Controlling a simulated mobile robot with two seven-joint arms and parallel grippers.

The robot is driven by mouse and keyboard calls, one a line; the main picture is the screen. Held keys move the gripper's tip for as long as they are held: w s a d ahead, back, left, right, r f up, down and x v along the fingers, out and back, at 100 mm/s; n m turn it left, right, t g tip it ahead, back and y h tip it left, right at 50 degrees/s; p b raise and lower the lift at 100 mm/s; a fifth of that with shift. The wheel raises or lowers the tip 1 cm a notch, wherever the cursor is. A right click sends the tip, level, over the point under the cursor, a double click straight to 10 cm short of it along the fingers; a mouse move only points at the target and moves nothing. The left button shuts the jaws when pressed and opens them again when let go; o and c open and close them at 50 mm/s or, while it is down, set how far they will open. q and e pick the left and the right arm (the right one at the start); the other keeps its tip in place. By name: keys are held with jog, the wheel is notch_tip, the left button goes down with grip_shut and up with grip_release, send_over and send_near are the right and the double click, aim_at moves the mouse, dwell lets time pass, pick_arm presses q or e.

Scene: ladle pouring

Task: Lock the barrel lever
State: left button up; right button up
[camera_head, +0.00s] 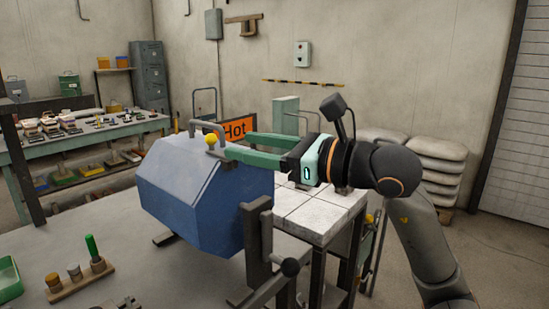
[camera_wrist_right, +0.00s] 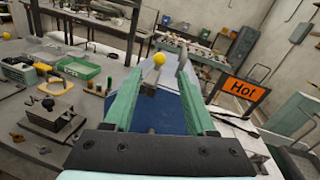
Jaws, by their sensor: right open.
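The blue faceted barrel (camera_head: 195,190) sits on a dark frame on the grey table. A lever with a yellow ball knob (camera_head: 210,139) stands at the top of the barrel, beside a grey bent bar (camera_head: 207,125). My right gripper (camera_head: 236,145) is open, its two green fingers reaching left over the barrel's top right side. One fingertip is close to the knob; I cannot tell whether it touches. In the right wrist view, the yellow knob (camera_wrist_right: 159,58) shows just beyond the gap between the fingertips (camera_wrist_right: 157,80). My left gripper is not in view.
A crank with a dark knob (camera_head: 290,267) stands in front of the barrel. An orange "Hot" sign (camera_head: 238,130) is behind the fingers. A white tiled stand (camera_head: 310,215) is at right. A wooden rack (camera_head: 80,279) and a green tray (camera_head: 9,280) lie at front left.

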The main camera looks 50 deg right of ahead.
jog(key=v, duration=0.4)
jog(key=shift+s+b, duration=0.1)
jog(key=shift+b, duration=0.25)
dwell(0.3)
